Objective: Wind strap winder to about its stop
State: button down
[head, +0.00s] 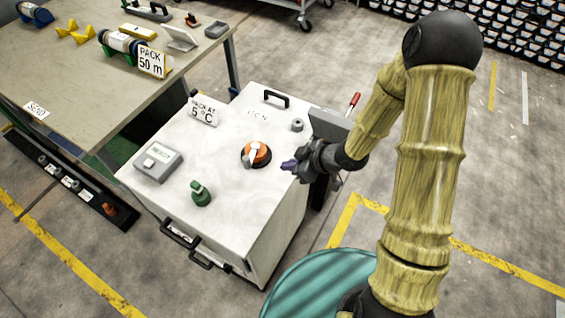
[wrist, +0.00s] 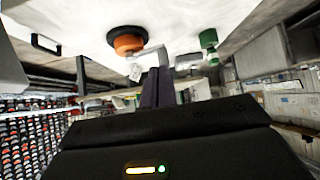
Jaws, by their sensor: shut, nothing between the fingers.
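An orange round knob on a dark base (head: 262,152), with a pale grip piece across it, sits on top of the white chest (head: 225,128); it looks like the strap winder. It also shows in the wrist view (wrist: 128,42), upside down. My gripper (head: 288,165) is just right of the knob in the head view, above the chest's right part, its dark purple fingers together and empty. In the wrist view the fingers (wrist: 155,88) point toward the knob, close to its pale piece. Whether they touch it I cannot tell.
A green bottle-like piece (head: 201,194), a grey box (head: 158,162), a "5 °C" sign (head: 204,110), a small grey knob (head: 297,125) and a black handle (head: 276,98) are on the chest. A red-tipped lever (head: 353,101) stands beyond its right side. A workbench (head: 85,75) is at left.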

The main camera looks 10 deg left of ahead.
aim_at(250, 165)
jog(key=x, duration=0.3)
jog(key=a+r+p+x, duration=0.1)
jog(key=x, duration=0.3)
jog(key=r+x, duration=0.1)
jog(key=x, duration=0.3)
jog(key=shift+w+a+f, duration=0.1)
jog(key=shift+w+a, duration=0.2)
jog(key=shift+a, duration=0.1)
jog(key=shift+w, duration=0.2)
jog(key=shift+s+a, duration=0.1)
